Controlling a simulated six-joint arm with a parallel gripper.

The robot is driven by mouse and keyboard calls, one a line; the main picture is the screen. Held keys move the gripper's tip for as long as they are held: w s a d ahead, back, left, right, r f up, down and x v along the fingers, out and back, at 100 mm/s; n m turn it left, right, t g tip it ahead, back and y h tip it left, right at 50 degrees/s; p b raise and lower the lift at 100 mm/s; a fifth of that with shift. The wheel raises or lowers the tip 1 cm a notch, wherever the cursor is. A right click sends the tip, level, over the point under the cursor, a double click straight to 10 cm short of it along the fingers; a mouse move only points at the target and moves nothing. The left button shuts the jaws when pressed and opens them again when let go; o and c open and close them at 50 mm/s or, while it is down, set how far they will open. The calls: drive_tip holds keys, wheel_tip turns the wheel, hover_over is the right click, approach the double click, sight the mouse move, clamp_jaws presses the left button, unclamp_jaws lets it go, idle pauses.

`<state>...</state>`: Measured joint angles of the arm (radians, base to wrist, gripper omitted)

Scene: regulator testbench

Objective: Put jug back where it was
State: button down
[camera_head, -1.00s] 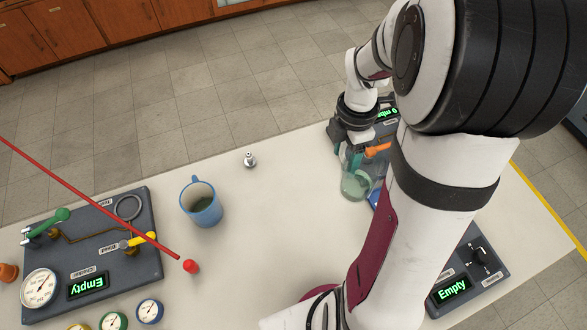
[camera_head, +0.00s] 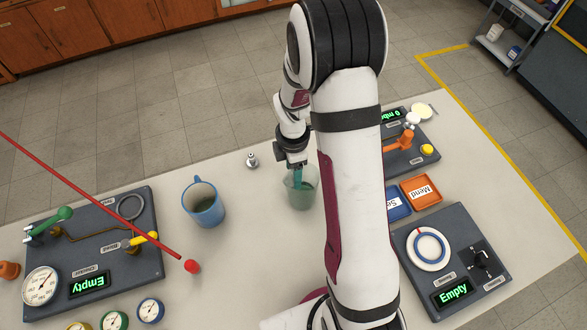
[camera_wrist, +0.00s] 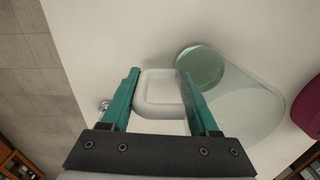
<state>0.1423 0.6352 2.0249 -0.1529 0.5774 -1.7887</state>
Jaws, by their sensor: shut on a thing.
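The jug (camera_head: 303,196) is a clear vessel with a greenish tint, near the middle of the table in the head view. My gripper (camera_head: 297,172) is above its far rim. In the wrist view, the teal fingers of my gripper (camera_wrist: 159,80) stand on either side of the jug's pale squarish handle (camera_wrist: 158,90). The see-through body of the jug (camera_wrist: 245,100) extends to the right of the fingers. I cannot tell whether its base touches the table.
A blue mug (camera_head: 203,205) stands left of the jug, with a small metal weight (camera_head: 252,160) behind. A gauge panel (camera_head: 105,225) lies left. Right of my arm are blue (camera_head: 396,205) and orange (camera_head: 422,192) trays and a dial panel (camera_head: 455,225). White table around the jug is clear.

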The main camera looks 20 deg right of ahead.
drive_tip(key=shift+f, duration=0.1)
drive_tip(key=shift+c, duration=0.7)
unclamp_jaws()
wheel_tip(320, 180, up, 12)
drive_tip(key=shift+w+f, duration=0.1)
drive_tip(key=s+a+r+m, duration=0.2)
drive_tip(key=s+a+m, duration=0.1)
drive_tip(key=s+m, duration=0.4)
drive_tip(key=s+a+r+m+y, duration=0.1)
drive_tip(key=s+a+r+m, duration=0.1)
drive_tip(key=s+m, duration=0.6)
drive_tip(key=s+a+r+m, duration=0.3)
drive_tip(key=s+m, duration=0.4)
drive_tip(key=shift+s+a+r+m+y, duration=0.25)
drive_tip(key=shift+a+r+m+y, duration=0.05)
drive_tip(key=shift+r+m+y, duration=0.1)
